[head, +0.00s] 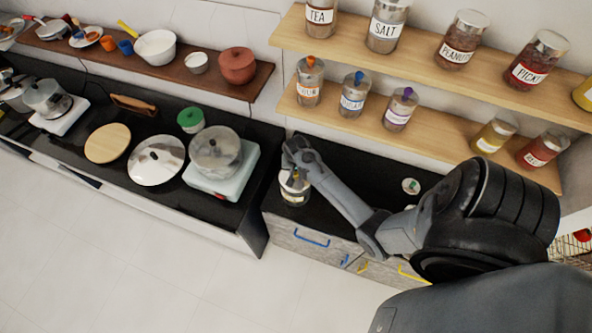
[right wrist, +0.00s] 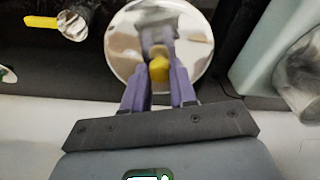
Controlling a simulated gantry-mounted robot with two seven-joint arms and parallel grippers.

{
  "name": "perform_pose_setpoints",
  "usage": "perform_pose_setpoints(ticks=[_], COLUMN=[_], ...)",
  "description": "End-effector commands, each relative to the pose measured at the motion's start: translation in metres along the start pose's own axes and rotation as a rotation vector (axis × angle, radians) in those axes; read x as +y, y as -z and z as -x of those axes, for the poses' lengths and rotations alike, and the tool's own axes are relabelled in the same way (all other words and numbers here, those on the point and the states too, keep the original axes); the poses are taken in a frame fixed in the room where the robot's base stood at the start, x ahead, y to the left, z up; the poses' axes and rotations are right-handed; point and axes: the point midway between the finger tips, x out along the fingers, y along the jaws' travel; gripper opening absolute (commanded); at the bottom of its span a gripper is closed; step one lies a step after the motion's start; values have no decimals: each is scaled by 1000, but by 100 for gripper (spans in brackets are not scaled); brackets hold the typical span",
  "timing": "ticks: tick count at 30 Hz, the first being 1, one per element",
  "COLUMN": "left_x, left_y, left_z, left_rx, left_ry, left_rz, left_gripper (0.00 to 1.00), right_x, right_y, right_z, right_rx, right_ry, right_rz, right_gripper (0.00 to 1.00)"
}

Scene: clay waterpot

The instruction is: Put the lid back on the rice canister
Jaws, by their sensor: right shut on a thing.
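A glass canister (head: 294,192) with a pale label stands on the black counter, left of my right arm. Its label cannot be read. My right gripper (head: 293,167) is directly above it, with the hand covering much of its top. In the right wrist view my right gripper (right wrist: 158,76) is shut on the yellow knob (right wrist: 159,68) of a round, shiny metal lid (right wrist: 124,50). The lid is at the canister's top; I cannot tell whether it is seated or just above. My left gripper is not in view.
A pale stove (head: 237,172) with a glass pot (head: 216,150) stands left, across a gap between counters. A small round thing with green (head: 410,185) lies right of my forearm. Shelves with labelled jars (head: 352,96) overhang behind. Blue drawer handles (head: 311,238) are in front.

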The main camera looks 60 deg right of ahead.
Motion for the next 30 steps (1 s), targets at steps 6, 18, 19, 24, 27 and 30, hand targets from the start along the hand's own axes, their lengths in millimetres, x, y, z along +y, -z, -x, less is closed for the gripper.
perform_pose_setpoints(ticks=[6, 18, 19, 24, 27, 30], left_x=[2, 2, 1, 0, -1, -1], left_y=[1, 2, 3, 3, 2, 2], left_z=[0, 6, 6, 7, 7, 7], left_rx=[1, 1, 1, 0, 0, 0], left_ry=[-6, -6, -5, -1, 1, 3], left_rz=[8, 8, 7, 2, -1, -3], left_gripper=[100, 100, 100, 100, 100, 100], right_x=[0, 0, 0, 0, 0, 0], right_y=[0, 0, 0, 0, 0, 0], right_z=[0, 2, 2, 1, 1, 0], right_rx=[0, 1, 1, 0, 0, 0], right_ry=[0, 1, 1, 1, 0, 0], right_rz=[0, -1, 0, -1, 0, 0], right_gripper=[0, 0, 0, 0, 0, 0])
